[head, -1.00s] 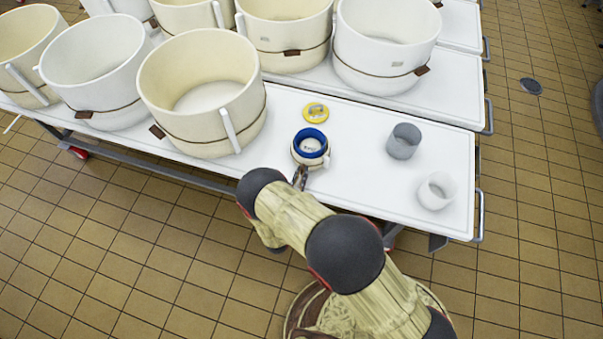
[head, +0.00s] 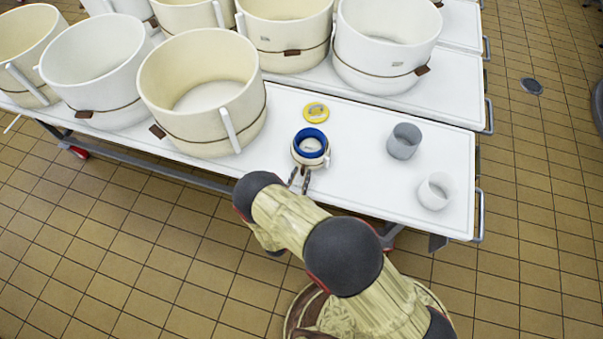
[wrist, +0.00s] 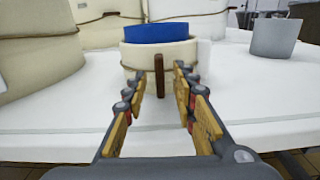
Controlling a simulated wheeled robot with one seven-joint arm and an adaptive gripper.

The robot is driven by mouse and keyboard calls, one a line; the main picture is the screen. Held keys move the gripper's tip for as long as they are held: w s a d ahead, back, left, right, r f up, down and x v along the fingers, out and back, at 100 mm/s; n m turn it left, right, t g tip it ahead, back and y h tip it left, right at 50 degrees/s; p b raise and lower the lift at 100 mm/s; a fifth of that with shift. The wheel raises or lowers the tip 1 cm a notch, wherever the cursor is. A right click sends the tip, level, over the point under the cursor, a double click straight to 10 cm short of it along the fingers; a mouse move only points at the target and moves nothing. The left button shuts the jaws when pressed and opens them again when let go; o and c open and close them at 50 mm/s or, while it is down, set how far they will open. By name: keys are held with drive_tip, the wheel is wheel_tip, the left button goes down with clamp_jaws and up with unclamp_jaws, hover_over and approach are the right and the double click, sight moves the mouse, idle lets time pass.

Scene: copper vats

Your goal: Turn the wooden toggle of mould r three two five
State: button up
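A small cream mould (head: 309,160) with a blue ring (head: 311,139) in its top stands near the front edge of the white table. In the wrist view the mould (wrist: 140,54) has a cord around it and an upright brown wooden toggle (wrist: 159,75) on its near side. I cannot read a number on it. My gripper (head: 300,176) is just in front of the mould. In the wrist view its fingers (wrist: 159,84) are apart, one on each side of the toggle, with gaps visible between them and it.
The white table (head: 360,170) also holds a yellow disc (head: 316,112) behind the mould, and a grey cup (head: 404,141) and a white cup (head: 436,191) to the right. Large cream moulds (head: 203,95) stand to the left and behind. The table between mould and cups is clear.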

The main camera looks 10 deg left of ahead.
drive_tip(key=s+a, duration=0.1)
drive_tip(key=s, duration=0.9)
drive_tip(key=shift+s, duration=0.4)
drive_tip(key=shift+f, duration=0.1)
drive_tip(key=s+d+f+m+g+h, duration=0.2)
drive_tip(key=d+h, duration=0.3)
drive_tip(key=d, duration=0.4)
drive_tip(key=s+d+r+m+g+h, duration=0.4)
drive_tip(key=d+r+m+g+h, duration=0.15)
drive_tip(key=r+m+g, duration=0.3)
drive_tip(key=s+d+r+m+g+y, duration=0.25)
drive_tip(key=r+m+g+y, duration=0.2)
drive_tip(key=r+m, duration=0.6)
drive_tip(key=s+d+r+m+g+y, duration=0.1)
drive_tip(key=d+r+m+g+y, duration=0.35)
drive_tip(key=r, duration=1.05)
drive_tip(key=d+r+m+t+y, duration=0.1)
drive_tip(key=d+r+m+t, duration=0.2)
drive_tip(key=r, duration=0.6)
drive_tip(key=d+r+m+t+y, duration=0.2)
drive_tip(key=d+r+m+t, duration=0.2)
drive_tip(key=r, duration=0.5)
drive_tip(key=d+m, duration=0.2)
drive_tip(key=d, duration=0.1)
drive_tip(key=shift+d+r+p, duration=0.25)
drive_tip(key=shift+d+p, duration=0.05)
drive_tip(key=shift+p, duration=0.1)
